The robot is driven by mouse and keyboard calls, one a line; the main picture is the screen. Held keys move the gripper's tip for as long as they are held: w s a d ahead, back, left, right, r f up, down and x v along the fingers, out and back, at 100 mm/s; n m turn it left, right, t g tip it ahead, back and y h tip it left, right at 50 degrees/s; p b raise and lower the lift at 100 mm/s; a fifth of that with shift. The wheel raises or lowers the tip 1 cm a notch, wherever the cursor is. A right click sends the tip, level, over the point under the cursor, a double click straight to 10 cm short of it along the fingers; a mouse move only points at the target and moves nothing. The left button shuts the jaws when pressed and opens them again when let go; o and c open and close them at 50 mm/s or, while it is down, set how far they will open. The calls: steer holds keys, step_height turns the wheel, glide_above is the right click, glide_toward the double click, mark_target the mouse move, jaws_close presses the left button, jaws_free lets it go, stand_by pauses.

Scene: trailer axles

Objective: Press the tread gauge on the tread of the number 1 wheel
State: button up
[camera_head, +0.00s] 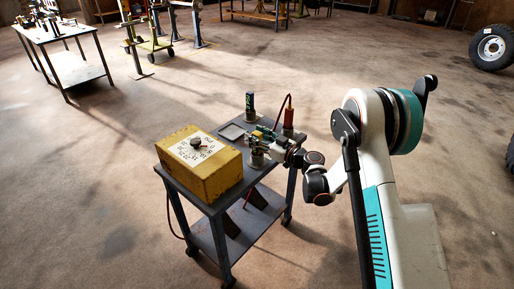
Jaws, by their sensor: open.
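My gripper (258,146) is over the small cart, reaching in from the right among small items. It is open, but its fingertips are small and hard to separate from the items around them. I cannot pick out the tread gauge for certain. A dark upright object with green marks (250,106) and a red-handled tool (288,121) stand at the back of the cart. A wheel with a black tyre and a pale hub (492,48) stands at the far upper right. Part of another black tyre (511,157) shows at the right edge. I can read no wheel number.
The cart (212,206) carries a yellow box (200,165) with a dial on its white top plate, and a flat grey tray (232,132). A workbench (77,67) with tools stands at the upper left. Stands (130,45) are at the back. The floor between is clear.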

jaws_close()
steer(key=shift+r, duration=0.1)
